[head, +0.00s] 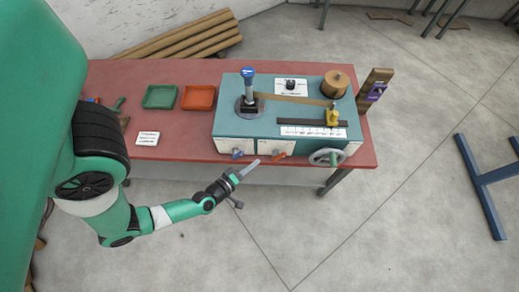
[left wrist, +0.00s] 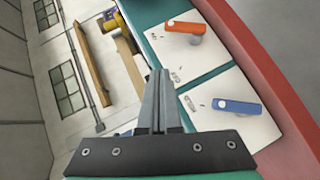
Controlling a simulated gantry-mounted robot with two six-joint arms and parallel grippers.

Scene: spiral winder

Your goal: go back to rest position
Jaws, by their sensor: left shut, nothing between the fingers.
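My left gripper (head: 249,167) is shut and empty. It hangs over the front edge of the red table, in front of the spiral winder (head: 230,112), apart from it. In the left wrist view its closed fingers (left wrist: 158,100) point toward the winder's front panel. A blue lever (head: 237,154) and an orange lever (head: 279,155) sit on that panel; the wrist view also shows the blue lever (left wrist: 237,106) and the orange lever (left wrist: 185,27). A brown strip (head: 295,98) runs from the winder's post (head: 249,90) toward a yellow part (head: 332,117). My right gripper is out of view.
A green tray (head: 159,96), an orange tray (head: 198,97) and a white card (head: 147,138) lie on the red table (head: 177,123). A handwheel (head: 327,157) juts from the winder's front right. The floor before the table is clear. Blue metal legs (head: 481,190) stand at right.

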